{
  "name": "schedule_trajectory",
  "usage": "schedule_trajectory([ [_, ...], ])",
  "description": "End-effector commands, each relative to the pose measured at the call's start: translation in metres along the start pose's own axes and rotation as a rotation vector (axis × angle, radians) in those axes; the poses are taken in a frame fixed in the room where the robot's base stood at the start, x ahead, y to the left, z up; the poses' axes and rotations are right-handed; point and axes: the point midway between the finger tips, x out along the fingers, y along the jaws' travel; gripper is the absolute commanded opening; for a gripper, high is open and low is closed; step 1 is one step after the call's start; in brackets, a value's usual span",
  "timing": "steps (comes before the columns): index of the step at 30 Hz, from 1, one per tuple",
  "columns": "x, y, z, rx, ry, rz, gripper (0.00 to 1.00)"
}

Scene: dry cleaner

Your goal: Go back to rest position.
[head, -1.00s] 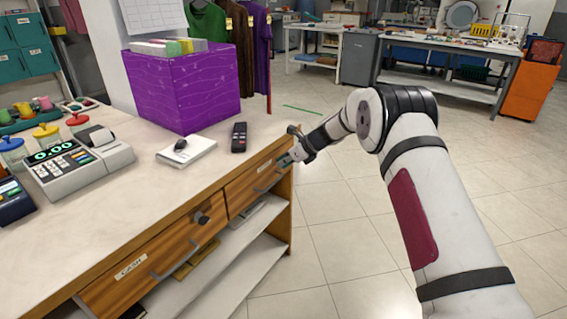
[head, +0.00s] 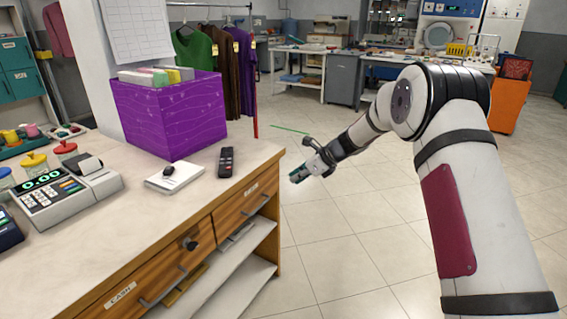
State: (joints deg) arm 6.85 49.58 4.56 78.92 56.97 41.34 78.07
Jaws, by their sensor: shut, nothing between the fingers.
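My gripper (head: 299,174) is at the end of my white arm, right of the wooden counter's far right corner. It is shut and holds nothing. It points left and down in the picture, over the tiled floor. A gap of floor shows between it and the counter (head: 120,232). The right drawer (head: 243,204) and the left cash drawer (head: 150,278) in the counter front both look closed.
On the counter are a purple box (head: 175,118) of files, a black remote (head: 226,161), a white pad (head: 173,178) with a small black object, and a cash register (head: 66,190). Clothes hang behind. Open tiled floor (head: 340,240) lies right of the counter.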

Motion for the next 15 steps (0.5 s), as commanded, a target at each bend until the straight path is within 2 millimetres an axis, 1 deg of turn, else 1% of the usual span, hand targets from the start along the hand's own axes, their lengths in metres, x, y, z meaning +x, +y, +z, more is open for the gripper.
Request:
schedule_trajectory([
  [1,-0.011,0.005,0.008,-0.038,0.003,0.004,0.00],
  [2,-0.018,0.010,0.012,-0.070,0.008,0.009,0.00],
  [4,-0.039,0.025,0.022,-0.161,0.025,0.023,0.00],
  [7,-0.076,0.053,0.035,-0.325,0.055,0.053,0.00],
  [11,-0.124,0.094,0.044,-0.541,0.099,0.099,0.00],
  [15,-0.174,0.140,0.044,-0.765,0.148,0.153,0.00],
])
